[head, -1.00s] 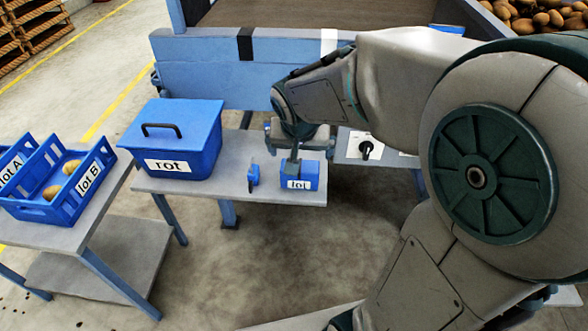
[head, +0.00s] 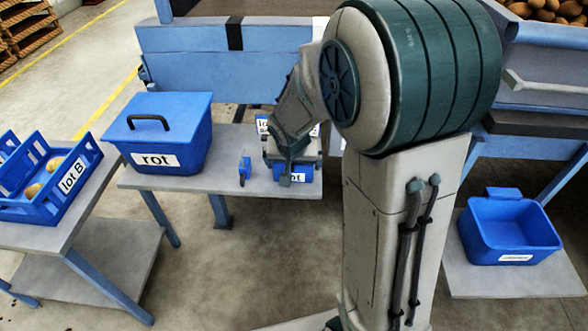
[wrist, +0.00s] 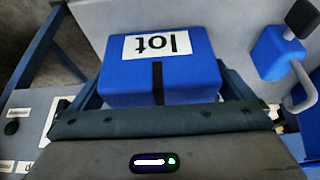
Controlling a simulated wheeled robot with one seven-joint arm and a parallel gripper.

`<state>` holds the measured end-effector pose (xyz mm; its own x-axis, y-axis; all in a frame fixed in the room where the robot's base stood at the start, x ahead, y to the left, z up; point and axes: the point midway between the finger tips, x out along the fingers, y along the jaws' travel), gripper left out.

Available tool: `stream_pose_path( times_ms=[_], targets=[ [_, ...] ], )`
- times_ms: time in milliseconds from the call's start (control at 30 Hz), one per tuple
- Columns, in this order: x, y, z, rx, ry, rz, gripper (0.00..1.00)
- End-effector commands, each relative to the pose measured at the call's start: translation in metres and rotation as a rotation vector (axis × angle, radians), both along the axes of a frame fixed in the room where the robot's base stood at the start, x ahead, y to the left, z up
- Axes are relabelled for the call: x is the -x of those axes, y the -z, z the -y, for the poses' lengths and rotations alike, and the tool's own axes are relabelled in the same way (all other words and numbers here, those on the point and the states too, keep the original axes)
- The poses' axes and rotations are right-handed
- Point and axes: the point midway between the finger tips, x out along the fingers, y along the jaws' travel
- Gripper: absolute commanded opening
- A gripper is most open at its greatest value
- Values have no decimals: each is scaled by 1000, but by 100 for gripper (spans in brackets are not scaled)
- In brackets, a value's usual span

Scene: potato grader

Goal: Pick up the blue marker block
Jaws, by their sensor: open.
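The blue marker block (head: 304,174), with a white "lot" label, sits on the grey table (head: 215,183) near its front right corner. In the wrist view the block (wrist: 190,75) lies straight ahead, its label upside down. My gripper (head: 289,169) is open and points down at the block. One dark finger crosses the label in the head view. The far finger is hidden, and I cannot tell whether either finger touches the block.
A small blue handled object (head: 244,171) stands just left of the block; it also shows in the wrist view (wrist: 276,52). The lidded blue "rot" bin (head: 160,135) is further left. The "lot B" crate (head: 75,190) and an empty blue bin (head: 508,228) stand on separate surfaces.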

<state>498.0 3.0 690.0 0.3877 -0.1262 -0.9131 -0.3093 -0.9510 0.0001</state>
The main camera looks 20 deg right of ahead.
Motion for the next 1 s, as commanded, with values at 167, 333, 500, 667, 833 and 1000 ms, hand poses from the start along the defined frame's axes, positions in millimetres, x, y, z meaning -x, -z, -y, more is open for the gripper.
stream_pose_path(
  times_ms=[167,333,500,667,833,1000],
  targets=[
    [-6,14,2,0,0,1,100],
    [-7,14,2,0,0,1,100],
    [-6,14,2,0,0,1,67],
    [-7,13,2,0,0,2,61],
    [-7,12,2,0,0,2,61],
    [-7,-2,3,0,0,4,61]
  ],
)
